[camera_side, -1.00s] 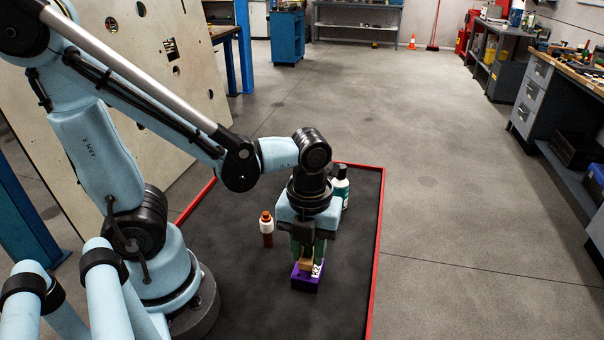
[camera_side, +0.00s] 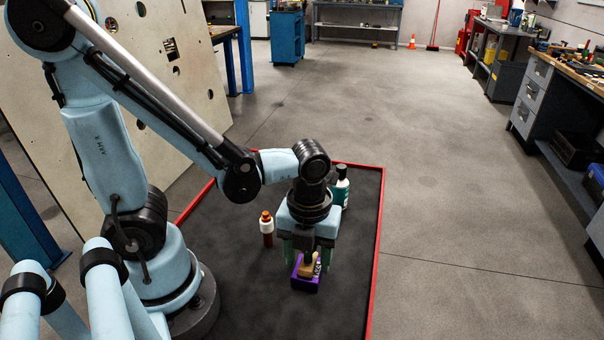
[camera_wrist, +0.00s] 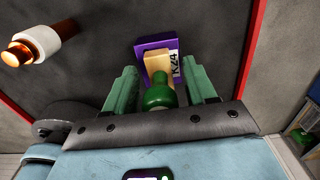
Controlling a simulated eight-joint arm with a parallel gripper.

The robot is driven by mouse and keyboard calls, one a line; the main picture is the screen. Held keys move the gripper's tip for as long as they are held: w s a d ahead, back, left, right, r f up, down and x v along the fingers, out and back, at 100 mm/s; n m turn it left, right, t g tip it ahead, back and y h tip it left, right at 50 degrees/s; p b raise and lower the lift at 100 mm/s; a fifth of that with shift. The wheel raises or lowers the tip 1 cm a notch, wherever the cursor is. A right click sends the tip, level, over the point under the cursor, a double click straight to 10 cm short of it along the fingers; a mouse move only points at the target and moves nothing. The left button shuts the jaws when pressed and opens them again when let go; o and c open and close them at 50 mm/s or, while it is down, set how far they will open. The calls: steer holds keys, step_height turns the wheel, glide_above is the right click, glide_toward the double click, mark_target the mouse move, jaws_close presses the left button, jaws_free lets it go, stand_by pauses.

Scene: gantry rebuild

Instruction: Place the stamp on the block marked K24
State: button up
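The stamp has a tan wooden base (camera_side: 308,269) and a dark green rounded handle (camera_wrist: 157,97). Its base rests on top of the purple block (camera_side: 305,286), whose white label reads K24 (camera_wrist: 175,62) in the wrist view. The stamp appears tilted or turned slightly relative to the block. My gripper (camera_side: 308,262) is open, with its two green fingers on either side of the stamp. In the wrist view, gaps show between the handle and both fingers of my gripper (camera_wrist: 162,78). The far underside of the stamp is hidden.
An orange-and-white bottle (camera_side: 267,229) stands left of the block, and a white-and-teal bottle with a dark cap (camera_side: 341,188) stands behind my gripper. The dark mat has a red raised edge (camera_side: 377,240). Mat to the right of the block is clear.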

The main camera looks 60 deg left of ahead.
steer(key=shift+r, duration=6.05)
steer(key=w+a+n+t, duration=0.2)
steer(key=n+t, duration=0.1)
steer(key=n, duration=1)
steer(key=w+a+f+n+t, duration=0.1)
steer(key=w+a+n+t, duration=0.2)
steer(key=n, duration=1.1)
steer(key=shift+w+a+f+t, duration=0.15)
steer(key=shift+f+t, duration=0.1)
steer(key=shift+t, duration=0.35)
